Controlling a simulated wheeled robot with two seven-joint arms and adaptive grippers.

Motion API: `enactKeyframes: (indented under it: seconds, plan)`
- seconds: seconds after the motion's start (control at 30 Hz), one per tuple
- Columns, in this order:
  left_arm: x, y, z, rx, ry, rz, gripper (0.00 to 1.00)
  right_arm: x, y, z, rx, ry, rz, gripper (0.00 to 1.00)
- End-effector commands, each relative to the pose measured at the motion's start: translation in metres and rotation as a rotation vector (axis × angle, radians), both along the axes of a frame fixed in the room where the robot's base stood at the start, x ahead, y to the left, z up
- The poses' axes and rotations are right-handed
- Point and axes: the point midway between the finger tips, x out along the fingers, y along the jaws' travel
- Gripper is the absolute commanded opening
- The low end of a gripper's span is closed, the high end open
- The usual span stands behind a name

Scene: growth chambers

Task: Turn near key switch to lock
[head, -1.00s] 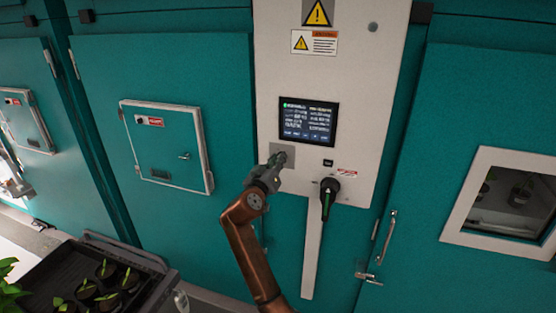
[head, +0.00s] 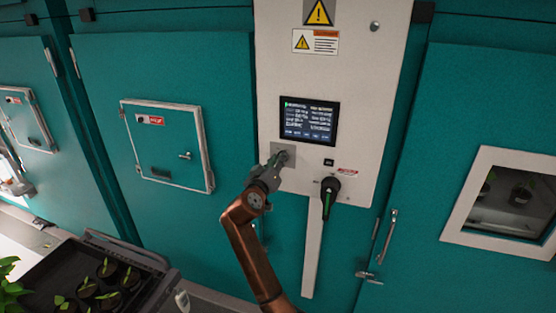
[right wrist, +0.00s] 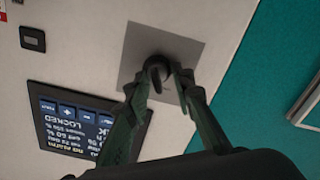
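The near key switch (right wrist: 157,70) is a dark round switch with a key in it, on a square grey plate (right wrist: 135,48) of the white control panel (head: 275,80). In the head view my right gripper (head: 277,160) reaches the plate and hides most of the switch. In the right wrist view its two fingers (right wrist: 160,88) lie on either side of the key, close against it. The panel screen shows upside down there (right wrist: 85,120) and seems to read LOCKED. A pale grey piece at the head view's left edge (head: 14,183) may be my left gripper; its fingers are unclear.
A black rotary handle (head: 328,190) sits on the panel right of my right gripper. Teal chamber doors flank the panel, one with a small hatch (head: 165,140), another with a window (head: 505,195). A dark tray of seedlings (head: 50,262) stands at lower left.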

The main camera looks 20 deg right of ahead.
Motion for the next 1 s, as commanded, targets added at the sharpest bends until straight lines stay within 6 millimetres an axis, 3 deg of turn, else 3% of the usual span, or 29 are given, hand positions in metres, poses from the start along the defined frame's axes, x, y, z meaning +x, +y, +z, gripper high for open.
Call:
enactKeyframes:
  seconds: [0.27, 0.7, 1.0]
  plan:
    - [-0.002, 0.002, 0.0, 0.002, 0.002, 0.0, 0.0, -0.005, 0.004, 0.001, 0.001, -0.003, 0.001, 0.22]
    - [0.0, 0.001, 0.0, 0.001, 0.0, 0.0, 0.0, -0.073, 0.051, 0.0, 0.002, -0.001, 0.003, 0.22]
    - [0.0, 0.0, 0.0, 0.0, 0.0, 0.0, 0.0, -0.098, 0.067, 0.0, 0.0, 0.001, -0.001, 0.22]
